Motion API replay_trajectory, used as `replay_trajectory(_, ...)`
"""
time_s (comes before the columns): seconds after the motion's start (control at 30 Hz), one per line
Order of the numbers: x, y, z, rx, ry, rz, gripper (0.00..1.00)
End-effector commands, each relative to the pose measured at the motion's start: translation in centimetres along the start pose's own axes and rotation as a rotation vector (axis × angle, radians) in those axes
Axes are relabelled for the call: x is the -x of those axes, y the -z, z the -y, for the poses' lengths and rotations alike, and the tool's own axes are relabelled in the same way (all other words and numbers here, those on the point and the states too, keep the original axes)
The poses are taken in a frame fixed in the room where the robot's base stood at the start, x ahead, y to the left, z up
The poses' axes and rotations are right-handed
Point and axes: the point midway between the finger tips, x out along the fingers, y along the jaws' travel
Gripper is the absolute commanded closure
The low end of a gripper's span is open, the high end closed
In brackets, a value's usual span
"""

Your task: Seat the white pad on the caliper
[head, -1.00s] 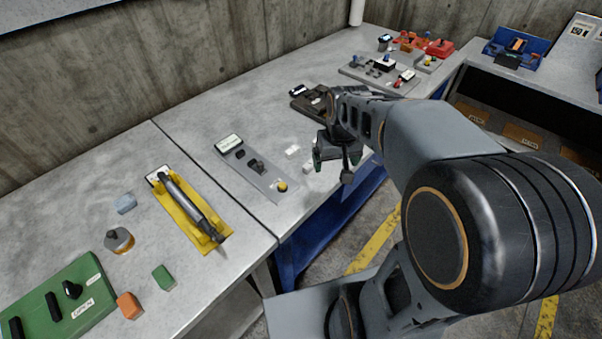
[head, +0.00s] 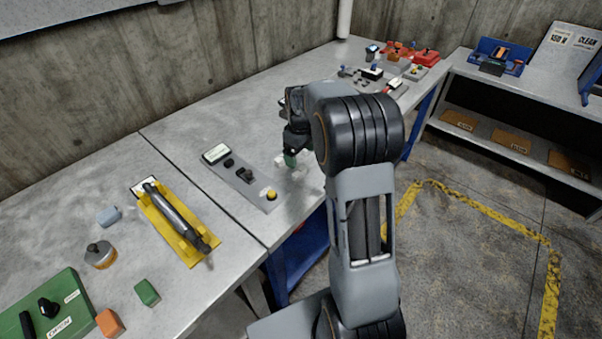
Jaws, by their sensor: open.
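My gripper (head: 291,158), with a green finger part, is low over the middle of the bench and open. A small white piece, likely the white pad (head: 280,162), lies on the bench just beside it. Whether the fingers touch the piece cannot be made out. More white shows right of the fingers, too small to identify. The caliper is not clear in the current head view. My forearm covers the bench area where a dark assembly showed before.
A grey control plate (head: 240,178) with a yellow button lies left of my gripper. A yellow cradle (head: 180,228) holds a dark cylinder. A green box (head: 50,310) is nearest. Red (head: 427,57) and blue (head: 503,53) fixtures stand at the back. Bare bench lies behind the plate.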

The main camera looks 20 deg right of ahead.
Motion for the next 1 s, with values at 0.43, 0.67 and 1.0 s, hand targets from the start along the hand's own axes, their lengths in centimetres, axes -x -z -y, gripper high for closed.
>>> replay_trajectory(0.43, -3.8, 0.0, 0.2, 0.002, 0.003, 0.003, 0.12)
replay_trajectory(0.67, -6.7, -0.1, 0.2, 0.001, 0.001, 0.002, 0.12)
replay_trajectory(1.0, -7.4, -0.1, 0.1, -0.001, -0.001, -0.001, 0.12)
